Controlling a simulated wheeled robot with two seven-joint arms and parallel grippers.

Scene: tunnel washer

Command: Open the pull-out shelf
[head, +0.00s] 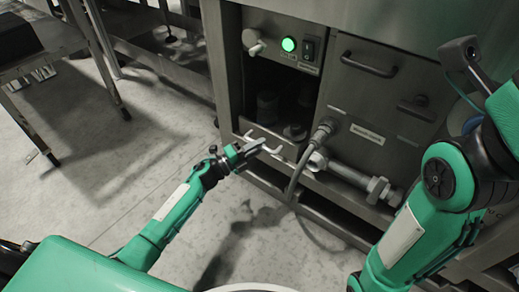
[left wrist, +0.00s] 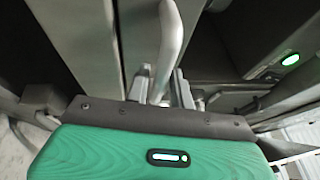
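The pull-out shelf (head: 262,136) is the low ledge at the foot of the open compartment in the machine front, and it looks pushed in. It has a pale curved handle (head: 277,149), which also shows as a light bar in the left wrist view (left wrist: 171,40). My left gripper (head: 258,147) is at this handle. In the left wrist view its fingers (left wrist: 162,88) stand on either side of the bar, close to it. I cannot tell whether they are clamped on it.
Above the shelf are a lit green button (head: 289,44) and a black switch (head: 308,48). A grey hose (head: 297,175) and a metal pipe (head: 350,174) run just right of the handle. A closed panel (head: 385,85) is further right.

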